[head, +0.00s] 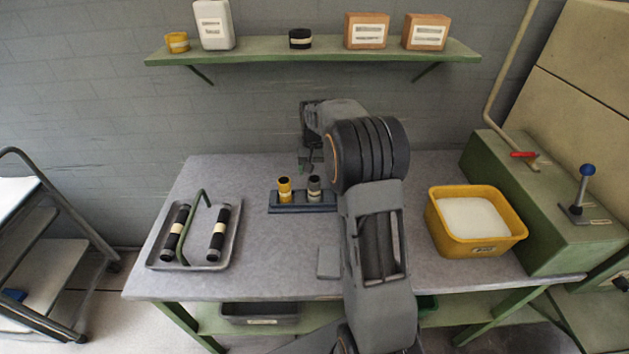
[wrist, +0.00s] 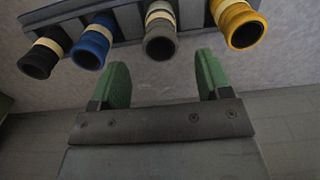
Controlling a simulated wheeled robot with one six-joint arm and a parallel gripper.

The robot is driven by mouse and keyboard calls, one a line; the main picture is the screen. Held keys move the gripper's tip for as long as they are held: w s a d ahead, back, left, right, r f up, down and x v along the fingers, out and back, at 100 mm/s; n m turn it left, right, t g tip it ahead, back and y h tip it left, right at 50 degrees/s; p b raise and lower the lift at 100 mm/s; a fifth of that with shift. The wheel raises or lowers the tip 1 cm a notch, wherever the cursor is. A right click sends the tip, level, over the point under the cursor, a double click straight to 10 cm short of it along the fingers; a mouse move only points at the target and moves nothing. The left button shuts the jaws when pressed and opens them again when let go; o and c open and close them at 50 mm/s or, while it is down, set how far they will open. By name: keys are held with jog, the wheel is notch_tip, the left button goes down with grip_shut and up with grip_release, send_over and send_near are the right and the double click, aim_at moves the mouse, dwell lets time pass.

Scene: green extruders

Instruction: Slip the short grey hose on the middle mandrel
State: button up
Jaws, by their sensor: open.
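The short grey hose (head: 314,188) has a cream band and stands in a dark blue rack (head: 288,209) near the middle of the table. In the wrist view the grey hose (wrist: 160,40) lies just beyond and between the fingertips of my gripper (wrist: 163,64). My gripper's green fingers are open and empty, and apart from the hose. In the head view my gripper (head: 305,167) hangs by the rack's far side. A bent green rod (head: 190,222) stands in a grey tray on the left; I cannot tell whether it is the middle mandrel.
A yellow hose (head: 284,190) stands beside the grey one. Blue (wrist: 92,40) and black (wrist: 42,55) hoses are on its other side. The grey tray (head: 154,262) holds two black banded pieces. A yellow tub (head: 478,246) stands right. A shelf (head: 320,53) hangs above.

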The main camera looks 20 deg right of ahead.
jog(key=s+a+r+n+t, duration=0.1)
jog(key=s+a+r+n, duration=0.1)
jog(key=s+a+r, duration=0.5)
jog(key=s+a+n+t, duration=0.1)
jog(key=s+a, duration=0.1)
jog(key=s, duration=0.6)
jog(key=s+a+n+t, duration=0.1)
jog(key=s+a+t, duration=0.1)
jog(key=s, duration=0.7)
jog(key=shift+s+r+n, duration=0.25)
jog(key=shift+n, duration=0.05)
